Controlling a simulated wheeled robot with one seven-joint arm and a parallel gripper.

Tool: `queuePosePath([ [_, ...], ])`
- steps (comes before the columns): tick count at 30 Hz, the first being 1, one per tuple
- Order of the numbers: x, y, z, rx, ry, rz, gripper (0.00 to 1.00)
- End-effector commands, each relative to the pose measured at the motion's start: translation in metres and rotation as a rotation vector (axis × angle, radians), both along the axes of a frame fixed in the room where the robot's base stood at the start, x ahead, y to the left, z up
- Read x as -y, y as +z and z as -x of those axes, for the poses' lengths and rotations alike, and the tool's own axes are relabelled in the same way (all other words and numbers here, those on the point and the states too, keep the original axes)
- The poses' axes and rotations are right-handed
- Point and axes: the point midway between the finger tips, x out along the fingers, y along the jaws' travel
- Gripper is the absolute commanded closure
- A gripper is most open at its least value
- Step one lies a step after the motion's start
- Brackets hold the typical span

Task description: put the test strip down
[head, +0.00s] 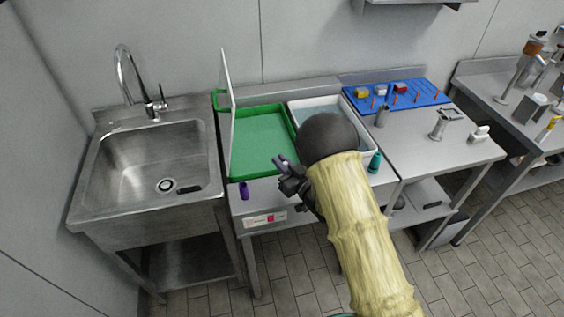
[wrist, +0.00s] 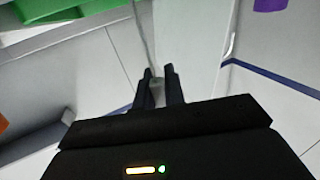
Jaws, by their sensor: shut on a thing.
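My gripper (head: 281,161) is over the front part of the steel counter, just in front of the green tray (head: 262,141). In the wrist view my gripper (wrist: 164,76) has its two dark fingers close together. A small pale piece (wrist: 156,88) shows between them, likely the test strip; its shape is hard to make out. In the head view the strip cannot be told apart from the fingers. My arm hides part of the counter and of the white tray (head: 298,107).
A purple cylinder (head: 244,190) stands at the counter's front edge, left of my gripper, and a teal one (head: 375,162) stands right of my arm. A thin white panel (head: 227,110) rises at the green tray's left. A sink (head: 155,160) lies left; a blue pegged board (head: 400,97) lies back right.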

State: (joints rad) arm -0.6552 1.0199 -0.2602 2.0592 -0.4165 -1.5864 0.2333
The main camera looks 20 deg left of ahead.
Motion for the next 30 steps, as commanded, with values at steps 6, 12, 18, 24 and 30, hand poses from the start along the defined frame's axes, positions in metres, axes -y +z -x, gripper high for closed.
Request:
queuePosePath([
  [6, 0.000, -0.004, 0.000, -0.001, 0.000, -0.001, 1.00],
  [12, 0.000, -0.003, 0.000, -0.001, 0.000, 0.001, 0.67],
  [18, 0.000, -0.002, 0.000, -0.001, 0.000, 0.001, 0.67],
  [24, 0.006, -0.001, 0.003, -0.002, -0.002, 0.001, 0.67],
  [30, 0.031, -0.003, 0.021, -0.003, -0.003, 0.001, 0.67],
])
